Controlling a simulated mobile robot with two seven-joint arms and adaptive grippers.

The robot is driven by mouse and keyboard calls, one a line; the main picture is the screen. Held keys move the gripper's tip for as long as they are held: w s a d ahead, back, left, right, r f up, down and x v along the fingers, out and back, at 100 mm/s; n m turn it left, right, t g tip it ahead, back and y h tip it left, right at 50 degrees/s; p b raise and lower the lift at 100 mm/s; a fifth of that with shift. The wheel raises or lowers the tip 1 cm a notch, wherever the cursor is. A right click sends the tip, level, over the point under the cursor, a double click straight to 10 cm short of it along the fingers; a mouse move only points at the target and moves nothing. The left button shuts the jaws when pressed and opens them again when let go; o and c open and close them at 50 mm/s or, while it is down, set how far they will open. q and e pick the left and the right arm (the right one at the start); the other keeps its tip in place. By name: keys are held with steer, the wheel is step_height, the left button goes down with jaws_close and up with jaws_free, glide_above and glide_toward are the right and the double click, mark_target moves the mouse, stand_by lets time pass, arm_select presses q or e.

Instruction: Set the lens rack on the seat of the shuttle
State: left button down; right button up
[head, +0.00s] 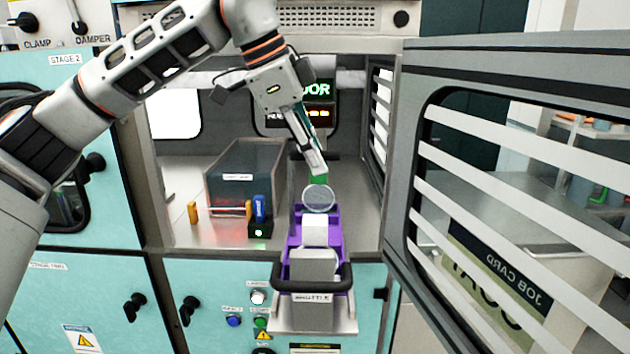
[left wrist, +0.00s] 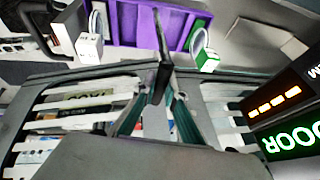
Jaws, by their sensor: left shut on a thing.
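The purple lens rack (head: 295,232) is over the shuttle (head: 313,312) at the chamber mouth. White blocks and a round clear lens (head: 318,198) with a green part show on it in the head view. In the left wrist view the rack (left wrist: 135,25) spans the top, with a white block (left wrist: 90,46) at left and a green-and-white lens holder (left wrist: 206,60) at right. My left gripper (head: 318,172) points down at the rack's far end and is shut on it; its fingertips (left wrist: 162,88) meet at a dark upright part. Whether the rack touches the seat is hidden. My right gripper is out of view.
A grey see-through bin (head: 240,175) stands left in the chamber. Orange and blue pieces (head: 259,207) and a black box with a green light (head: 260,230) are before it. The slatted door (head: 400,200) stands open at right. A dark handle bar (head: 313,287) crosses the shuttle's front.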

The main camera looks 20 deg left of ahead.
arm_select(q)
steer(key=shift+f, duration=2.2)
steer(key=shift+d+f, duration=0.1)
steer(key=c, duration=2.1)
jaws_free()
steer(key=v, duration=1.2)
steer(key=shift+s, duration=0.1)
